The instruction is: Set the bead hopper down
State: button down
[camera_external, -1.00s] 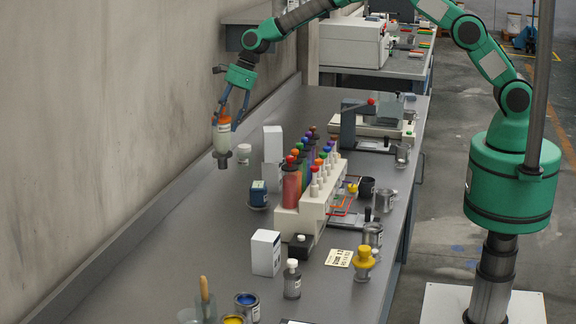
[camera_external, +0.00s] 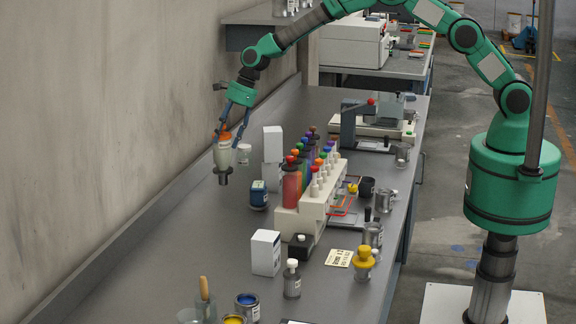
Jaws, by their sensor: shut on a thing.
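The bead hopper (camera_external: 222,157) is a pale, bottle-like vessel with an orange top and a dark, narrow foot. My gripper (camera_external: 223,135) is shut on it near the orange top, its fingers pointing down. The hopper hangs nearly upright over the left part of the grey bench (camera_external: 180,215). Its foot is close to the bench top; I cannot tell whether it touches.
A white-lidded jar (camera_external: 244,153) and stacked white boxes (camera_external: 273,144) stand just right of the hopper. A dark blue jar (camera_external: 259,195) is nearer the camera. A rack of coloured bottles (camera_external: 304,212) stands mid-bench. The bench's left strip is clear, beside the wall.

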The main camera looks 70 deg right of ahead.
jog(key=shift+w+f, duration=0.1)
jog(key=shift+f, duration=1.25)
jog(key=c, duration=0.7)
grip_release()
jog(key=shift+f, duration=0.15)
jog(key=v, duration=1.2)
